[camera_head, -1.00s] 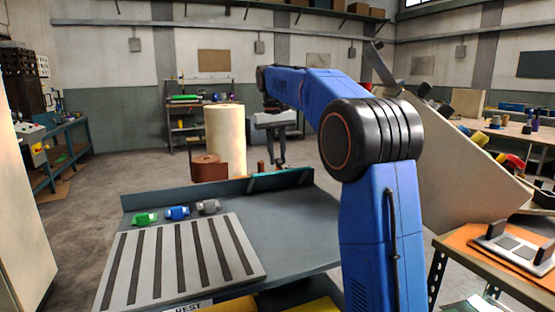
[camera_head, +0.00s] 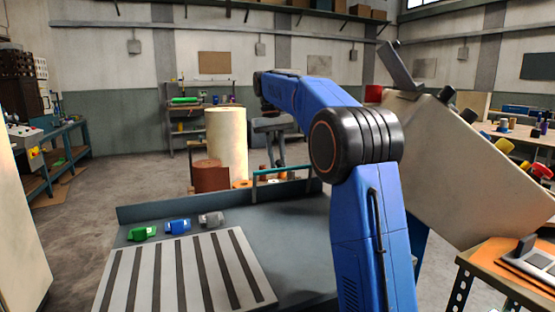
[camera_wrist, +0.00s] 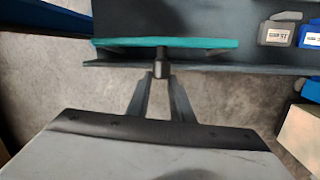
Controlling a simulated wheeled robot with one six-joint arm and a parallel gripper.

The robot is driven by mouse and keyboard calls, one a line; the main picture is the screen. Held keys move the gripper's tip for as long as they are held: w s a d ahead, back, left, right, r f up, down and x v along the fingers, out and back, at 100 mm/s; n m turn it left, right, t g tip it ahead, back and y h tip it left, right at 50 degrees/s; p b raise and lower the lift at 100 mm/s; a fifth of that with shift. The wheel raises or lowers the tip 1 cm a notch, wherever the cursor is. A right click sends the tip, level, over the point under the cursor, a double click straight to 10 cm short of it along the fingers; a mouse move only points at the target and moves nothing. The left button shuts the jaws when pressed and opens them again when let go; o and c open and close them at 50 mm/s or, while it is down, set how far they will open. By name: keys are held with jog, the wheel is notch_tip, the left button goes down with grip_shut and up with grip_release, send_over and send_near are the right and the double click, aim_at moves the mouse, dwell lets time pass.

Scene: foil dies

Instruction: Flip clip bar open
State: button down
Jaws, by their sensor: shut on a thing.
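The clip bar (camera_head: 268,173) is a teal bar at the back edge of the grey bench in the head view. It stands raised there, with a side arm below its left end. In the wrist view the teal bar (camera_wrist: 200,43) runs across the top, with a short dark knob (camera_wrist: 161,56) on its near side. My gripper (camera_wrist: 161,74) is shut on this knob, with its fingertips at the knob's lower end. In the head view my gripper (camera_head: 277,160) is small, behind the bar. How far the bar has turned is hard to tell.
Green (camera_head: 142,233), blue (camera_head: 177,227) and grey (camera_head: 212,219) blocks lie behind a slotted pale rack (camera_head: 190,270) on the bench. A brown drum (camera_head: 210,176) and a cream roll (camera_head: 227,140) stand beyond. A large tilted panel (camera_head: 450,170) is at right.

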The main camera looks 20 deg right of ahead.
jog(key=shift+w+a+f, duration=0.15)
jog(key=shift+f, duration=0.05)
jog(key=c, duration=1.6)
grip_release()
jog(key=shift+w+a+f, duration=0.1)
jog(key=shift+o, duration=0.2)
notch_tip(320, 180, up, 8)
jog(key=shift+w+a+f, duration=0.15)
jog(key=shift+w+a, duration=0.05)
jog(key=shift+w, duration=0.25)
